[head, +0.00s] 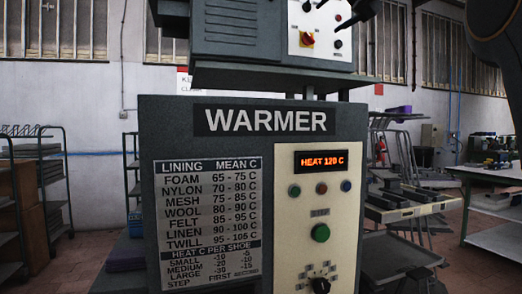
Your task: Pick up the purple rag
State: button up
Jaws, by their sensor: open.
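I cannot make out the purple rag for certain. A dark purple flat thing (126,253) lies low at the left, partly hidden behind the warmer; it may be cloth, but it is too dim to tell. A smaller purple thing (398,109) sits on top of a rack behind the warmer at the right, also too small to identify. My gripper is not in view. A dark rounded shape at the top right corner may be part of my arm.
The grey warmer (240,122) fills the middle, its display (321,160) reading HEAT 120 C. It carries a lining chart (208,215), a green button (320,233) and a dial (320,284). Shelving (62,180) stands left, a workbench (490,172) right. Some floor shows between.

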aim_at(127, 259)
jog(key=k, duration=1.15)
